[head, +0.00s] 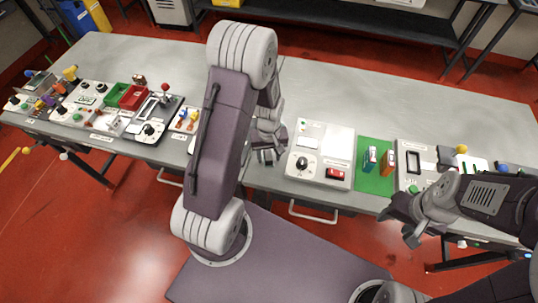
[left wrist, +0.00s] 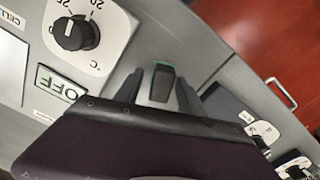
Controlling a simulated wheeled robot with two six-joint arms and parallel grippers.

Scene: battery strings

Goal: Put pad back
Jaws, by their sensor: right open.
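A small dark block with a green edge (left wrist: 161,82), which may be the pad, stands on the grey table in the left wrist view. My left gripper (left wrist: 158,92) is open, with one finger on each side of the block and a visible gap beside it. In the head view the left gripper (head: 268,148) is low over the table between two panels, partly hidden by my arm. My right gripper (head: 408,218) is open and empty in front of the table's near edge.
A white panel (head: 320,143) with a black knob and red switch stands right of the left gripper. A green mat (head: 372,180) beside it bears two upright batteries. More panels with knobs line the left. The table's back half is clear.

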